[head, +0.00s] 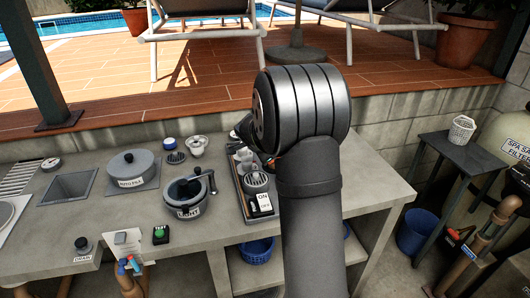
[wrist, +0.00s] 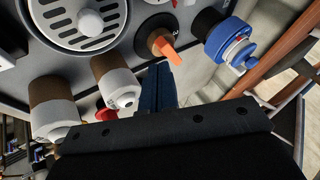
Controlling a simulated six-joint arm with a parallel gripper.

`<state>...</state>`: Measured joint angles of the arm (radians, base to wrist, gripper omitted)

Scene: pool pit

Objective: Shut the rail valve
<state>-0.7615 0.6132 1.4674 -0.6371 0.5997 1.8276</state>
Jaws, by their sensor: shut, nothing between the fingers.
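In the wrist view my gripper (wrist: 161,70) is shut and empty, its dark blue fingers together. Just beyond the fingertips is an orange lever handle (wrist: 161,44) on a round dark base on the dark grey rail panel. It looks like the rail valve, but no label on it is readable. The fingertips are very close to its base; I cannot tell whether they touch. In the head view the rail panel (head: 243,209) lies on the counter, and my arm hides its right side and my fingertips.
In the wrist view, brown-and-white fittings (wrist: 117,83) and a round slotted grille (wrist: 78,20) are to the left, a red part (wrist: 105,114) below them. A blue fitting (wrist: 230,42) is to the right. In the head view a pot with a crank (head: 188,190) stands left of the rail.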

